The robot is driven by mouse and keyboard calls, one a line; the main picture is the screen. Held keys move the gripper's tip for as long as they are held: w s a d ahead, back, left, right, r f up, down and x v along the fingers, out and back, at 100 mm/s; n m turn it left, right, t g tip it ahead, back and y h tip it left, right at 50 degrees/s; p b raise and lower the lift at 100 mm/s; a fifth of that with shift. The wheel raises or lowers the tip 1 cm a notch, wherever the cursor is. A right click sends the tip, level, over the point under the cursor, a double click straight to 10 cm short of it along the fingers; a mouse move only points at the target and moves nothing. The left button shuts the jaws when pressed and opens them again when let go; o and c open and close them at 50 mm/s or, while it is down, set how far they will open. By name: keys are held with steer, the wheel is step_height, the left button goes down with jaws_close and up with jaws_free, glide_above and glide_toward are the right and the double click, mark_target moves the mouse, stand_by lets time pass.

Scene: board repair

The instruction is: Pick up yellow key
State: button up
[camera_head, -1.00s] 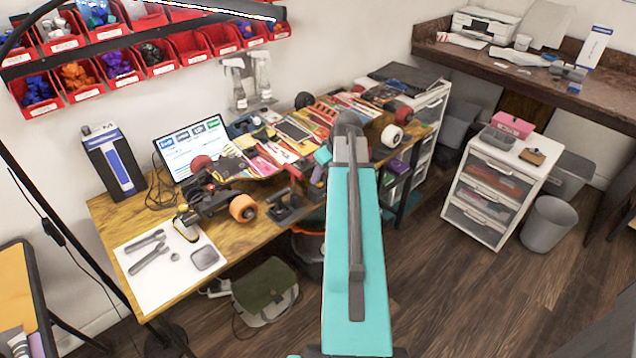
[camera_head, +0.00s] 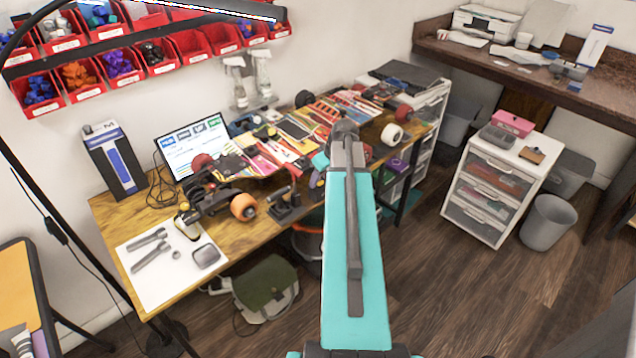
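I cannot make out a yellow key in the head view. A small yellow and black item (camera_head: 187,226) stands on the workbench at the corner of a white sheet (camera_head: 150,290), but I cannot tell what it is. On the sheet lie two grey wrench-like tools (camera_head: 150,257), a small round grey piece and a grey dish (camera_head: 206,256). My teal arm rises through the middle of the view towards the bench and covers part of it. My gripper is not visible; the far end of the arm is hidden behind its own link.
Red bins (camera_head: 105,68) hang above. A green bag (camera_head: 266,288) lies on the floor beneath. A white drawer unit (camera_head: 490,200) and a grey bin (camera_head: 548,222) stand right; floor between is clear.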

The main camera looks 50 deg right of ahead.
mark_target(321, 181)
jaws_close()
steer(key=shift+r, duration=0.1)
steer(key=shift+r+b, duration=0.65)
steer(key=shift+r, duration=0.9)
steer(key=s+a+b, duration=0.3)
steer(key=s+a, duration=0.1)
steer(key=s, duration=0.2)
steer(key=shift+s+a+r, duration=0.25)
steer(key=shift+s+r, duration=0.1)
steer(key=shift+s, duration=0.05)
steer(key=b, duration=0.2)
steer(key=shift+s+a+b, duration=0.1)
steer(key=shift+s+b, duration=0.1)
steer(key=shift+b, duration=0.15)
steer(key=b, duration=0.3)
steer(key=shift+s+a, duration=0.2)
steer(key=shift+s, duration=0.15)
